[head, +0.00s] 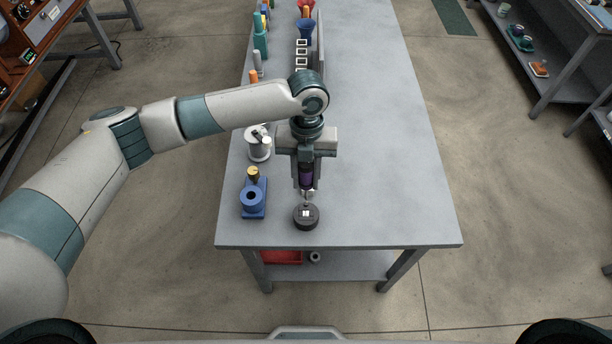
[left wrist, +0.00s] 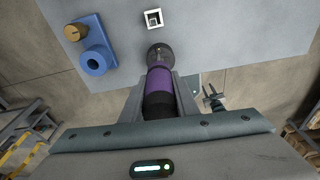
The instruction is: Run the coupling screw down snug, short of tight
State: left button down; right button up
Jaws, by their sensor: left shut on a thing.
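My left gripper (head: 306,186) points straight down over the near part of the bench and is shut on a purple and black driver (head: 306,176). The driver also shows between the fingers in the left wrist view (left wrist: 160,82). Its lower end is at a dark round piece (head: 306,217) with small white marks on top, standing on the bench; I cannot tell whether the tip touches it. The piece shows partly beyond the driver in the left wrist view (left wrist: 158,50). The coupling screw cannot be made out. My right gripper is not recognisable in either view.
A blue fixture (head: 252,198) with a gold knob stands close at left, a white spool (head: 259,146) behind it. Bottles and square frames (head: 301,56) line the bench's far left. A white square (left wrist: 153,18) lies beyond the driver. The bench's right side (head: 390,150) is clear.

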aim_at(305, 164)
pick_arm(q)
jog(key=shift+r+p, duration=1.95)
jog(key=shift+r, duration=0.6)
jog(key=shift+a, duration=0.1)
jog(key=shift+w+a+n+b, duration=0.2)
jog(key=shift+a+n+b, duration=0.45)
jog(key=shift+n, duration=0.55)
jog(key=s+a+r+n+t+b, duration=0.1)
jog(key=a+n+b, duration=0.6)
jog(key=n, duration=1)
jog(key=a+r+n+t+b, duration=0.2)
jog(key=a+n+b, duration=0.5)
jog(key=a+n, duration=0.5)
jog(key=shift+s+r+n+t, duration=0.35)
jog(key=shift+r+n, duration=0.45)
jog(key=shift+n, duration=1.8)
jog(key=shift+d, duration=0.1)
